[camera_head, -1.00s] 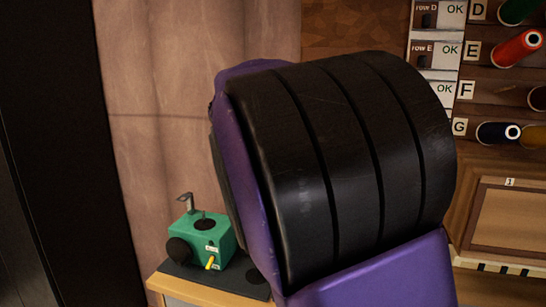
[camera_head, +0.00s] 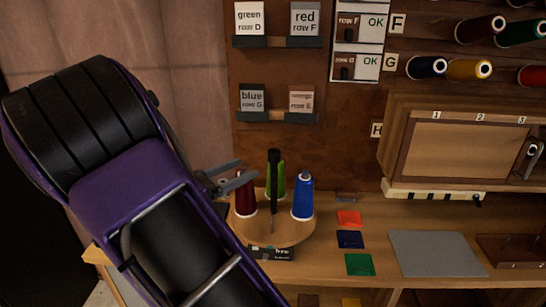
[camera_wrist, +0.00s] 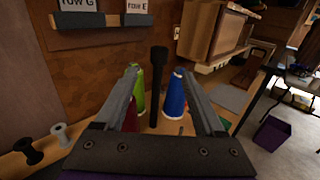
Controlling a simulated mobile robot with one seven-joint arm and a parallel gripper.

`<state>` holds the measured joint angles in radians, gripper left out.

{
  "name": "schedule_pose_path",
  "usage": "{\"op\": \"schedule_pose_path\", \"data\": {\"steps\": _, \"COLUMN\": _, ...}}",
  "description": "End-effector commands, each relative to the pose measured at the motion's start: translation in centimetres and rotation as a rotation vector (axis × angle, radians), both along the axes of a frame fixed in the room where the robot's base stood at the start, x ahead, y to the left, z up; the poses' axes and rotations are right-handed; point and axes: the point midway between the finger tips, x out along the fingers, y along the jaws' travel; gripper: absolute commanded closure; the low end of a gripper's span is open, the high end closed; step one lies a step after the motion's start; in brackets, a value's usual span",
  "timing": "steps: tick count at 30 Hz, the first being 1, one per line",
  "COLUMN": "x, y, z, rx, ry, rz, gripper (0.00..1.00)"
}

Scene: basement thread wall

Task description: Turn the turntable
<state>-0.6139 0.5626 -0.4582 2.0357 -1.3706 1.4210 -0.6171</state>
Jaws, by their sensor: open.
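The turntable (camera_head: 287,236) is a round wooden disc on a black base (camera_head: 271,254), standing on the workbench. It carries a dark red spool (camera_head: 245,198), a green spool (camera_head: 277,178) and a blue spool (camera_head: 303,197). A dark upright post (camera_head: 273,190) rises among them. My gripper (camera_head: 247,173) is open at the turntable's left side, close to the red spool; contact is unclear. In the wrist view, the post (camera_wrist: 158,80) and blue spool (camera_wrist: 176,96) show between or behind the fingers, and the left finger partly covers the green spool (camera_wrist: 139,98). The red spool is mostly hidden.
Orange (camera_head: 348,218), blue (camera_head: 350,239) and green (camera_head: 359,264) squares and a grey mat (camera_head: 436,253) lie right of the turntable. A wooden cabinet (camera_head: 460,150) stands behind. Label cards hang above. Black (camera_wrist: 29,150) and white (camera_wrist: 61,134) spools stand at left in the wrist view.

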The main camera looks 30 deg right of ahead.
Motion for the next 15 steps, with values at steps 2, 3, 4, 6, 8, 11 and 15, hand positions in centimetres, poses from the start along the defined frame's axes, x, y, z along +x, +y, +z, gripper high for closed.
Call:
{"op": "schedule_pose_path", "data": {"steps": 2, "x": 0.2, "y": -1.9, "z": -0.1, "rx": 0.000, "ry": -0.001, "rz": -0.004, "gripper": 0.29}}
{"op": "schedule_pose_path", "data": {"steps": 3, "x": 0.3, "y": -2.8, "z": -0.1, "rx": 0.001, "ry": -0.001, "rz": -0.003, "gripper": 0.29}}
{"op": "schedule_pose_path", "data": {"steps": 4, "x": 0.4, "y": -3.5, "z": -0.1, "rx": 0.000, "ry": -0.001, "rz": -0.004, "gripper": 0.29}}
{"op": "schedule_pose_path", "data": {"steps": 6, "x": 0.7, "y": -5.0, "z": -0.1, "rx": 0.001, "ry": -0.001, "rz": -0.003, "gripper": 0.29}}
{"op": "schedule_pose_path", "data": {"steps": 8, "x": 0.8, "y": -6.2, "z": -0.1, "rx": 0.001, "ry": -0.002, "rz": -0.004, "gripper": 0.29}}
{"op": "schedule_pose_path", "data": {"steps": 11, "x": 1.1, "y": -8.0, "z": -0.1, "rx": 0.002, "ry": -0.001, "rz": -0.003, "gripper": 0.29}}
{"op": "schedule_pose_path", "data": {"steps": 15, "x": 1.4, "y": -9.8, "z": 0.0, "rx": 0.002, "ry": -0.002, "rz": -0.002, "gripper": 0.29}}
